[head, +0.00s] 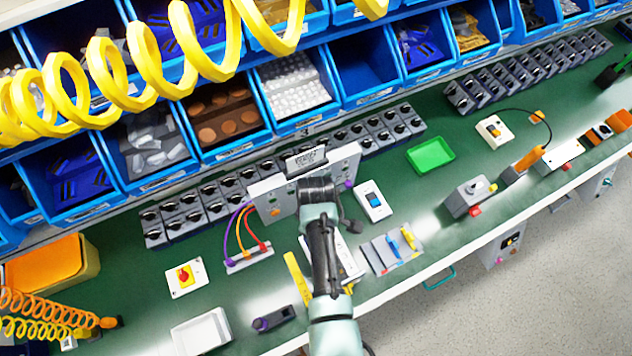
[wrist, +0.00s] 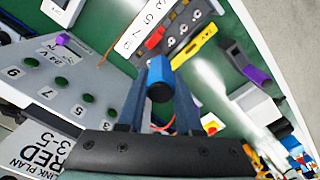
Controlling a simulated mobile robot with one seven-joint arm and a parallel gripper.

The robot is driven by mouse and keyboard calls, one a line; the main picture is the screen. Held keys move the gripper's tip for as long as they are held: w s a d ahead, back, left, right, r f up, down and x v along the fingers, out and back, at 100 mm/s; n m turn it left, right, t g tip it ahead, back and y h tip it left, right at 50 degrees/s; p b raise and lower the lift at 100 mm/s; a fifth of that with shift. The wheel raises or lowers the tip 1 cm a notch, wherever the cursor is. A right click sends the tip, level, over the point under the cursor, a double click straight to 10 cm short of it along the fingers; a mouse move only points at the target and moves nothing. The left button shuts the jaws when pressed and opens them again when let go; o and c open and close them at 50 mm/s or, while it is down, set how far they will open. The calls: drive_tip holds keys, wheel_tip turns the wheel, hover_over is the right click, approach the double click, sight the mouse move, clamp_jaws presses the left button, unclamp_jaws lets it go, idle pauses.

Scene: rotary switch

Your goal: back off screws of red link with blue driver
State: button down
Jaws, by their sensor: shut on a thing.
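My gripper (wrist: 158,95) is shut on the blue driver (wrist: 159,72), whose rounded blue handle shows between the two fingers in the wrist view. The driver's tip is hidden. A grey terminal block (wrist: 188,22) with silver screws and a white numbered strip lies beyond the fingers at the top. A red piece (wrist: 155,38), seemingly the red link, sits at its near end; its screws are not clear. In the head view my gripper (head: 318,190) is in front of the grey upright panel (head: 347,165), and the driver cannot be made out.
The panel with numbered green sockets (wrist: 55,82) stands close at left in the wrist view, beside a link plan card (wrist: 35,150) reading RED 3-5. A yellow bar (head: 297,279) lies near the block. A grey tool holder (head: 378,258) and a white switch box (head: 373,201) stand to the right.

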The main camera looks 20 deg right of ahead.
drive_tip(key=shift+n, duration=0.4)
drive_tip(key=shift+s+n, duration=0.1)
drive_tip(key=shift+n, duration=1.1)
drive_tip(key=shift+r, duration=3)
